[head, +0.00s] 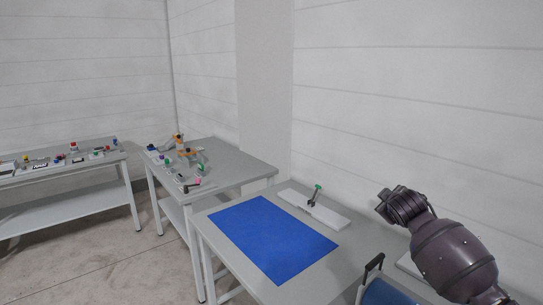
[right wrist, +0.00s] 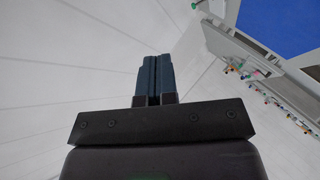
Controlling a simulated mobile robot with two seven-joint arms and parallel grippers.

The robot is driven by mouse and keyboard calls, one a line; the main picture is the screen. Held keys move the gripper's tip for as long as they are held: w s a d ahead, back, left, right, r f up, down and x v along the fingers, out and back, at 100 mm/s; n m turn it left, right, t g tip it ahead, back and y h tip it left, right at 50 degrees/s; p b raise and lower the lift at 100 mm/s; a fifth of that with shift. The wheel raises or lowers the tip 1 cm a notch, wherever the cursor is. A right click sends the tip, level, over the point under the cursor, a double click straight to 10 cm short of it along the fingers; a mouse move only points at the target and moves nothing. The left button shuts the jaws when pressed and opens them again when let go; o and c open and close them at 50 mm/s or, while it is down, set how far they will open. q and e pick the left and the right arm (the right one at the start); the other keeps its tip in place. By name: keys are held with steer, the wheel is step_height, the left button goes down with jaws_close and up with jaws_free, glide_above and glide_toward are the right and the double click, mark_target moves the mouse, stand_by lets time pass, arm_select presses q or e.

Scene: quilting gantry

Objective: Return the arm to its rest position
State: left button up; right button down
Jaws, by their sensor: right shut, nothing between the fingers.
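My right arm comes in from the lower right of the head view, a dark jointed arm raised beside the near table. Its gripper cannot be made out clearly there. In the right wrist view my right gripper (right wrist: 153,80) shows two dark blue fingers side by side, shut with nothing between them. Behind the fingers is plain white wall. My left gripper is not in either view.
The near grey table (head: 213,233) bears a blue mat (head: 272,238) and a white block with a green-topped lever (head: 313,208). A black-handled blue item (head: 385,291) is at the bottom. Further tables with small parts stand left. White walls (head: 420,90) rise behind.

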steer(key=s+a+f+m+t+y+b, duration=0.1)
steer(key=s+a+f+t+y, duration=0.2)
steer(key=s+f, duration=0.4)
steer(key=s+a+f+m+y, duration=0.1)
steer(key=s+a+f+y, duration=0.1)
steer(key=s+a+f, duration=0.55)
steer(key=s+d+f+m+g, duration=0.1)
steer(key=s+f, duration=0.4)
steer(key=s, duration=0.5)
steer(key=s+d+f+m+g+h, duration=0.1)
steer(key=s+d+f+m, duration=0.1)
steer(key=s+f, duration=0.4)
steer(key=s+d+f+m+g+h+b, duration=0.1)
steer(key=s+f, duration=0.5)
steer(key=s, duration=0.8)
steer(key=shift+s+d+m+g, duration=0.15)
steer(key=shift+d+m+g, duration=0.15)
steer(key=shift+d+g, duration=0.1)
steer(key=shift+f, duration=0.1)
